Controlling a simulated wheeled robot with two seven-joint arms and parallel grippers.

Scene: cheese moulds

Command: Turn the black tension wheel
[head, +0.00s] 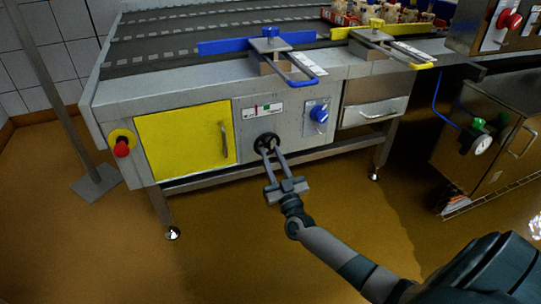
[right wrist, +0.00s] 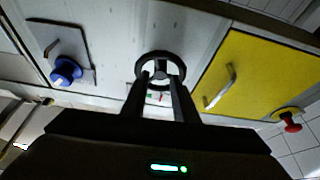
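The black tension wheel (head: 267,142) is a small spoked handwheel on the grey front panel of the conveyor machine. It also shows in the right wrist view (right wrist: 161,56), upper middle. My right gripper (head: 270,150) reaches up to the wheel from below. Its two fingers are apart, with a clear gap between them, and their tips overlap the inside of the rim near the hub. In the right wrist view the fingertips (right wrist: 161,72) stand either side of the hub. I cannot tell whether they touch it. My left gripper is not in view.
Left of the wheel are a yellow door (head: 180,138) with a handle and a red stop button (head: 121,149). Right of it are a blue knob (head: 319,114) and a drawer (head: 374,112). Blue guide handles (head: 300,76) overhang above. The floor (head: 200,255) in front is clear.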

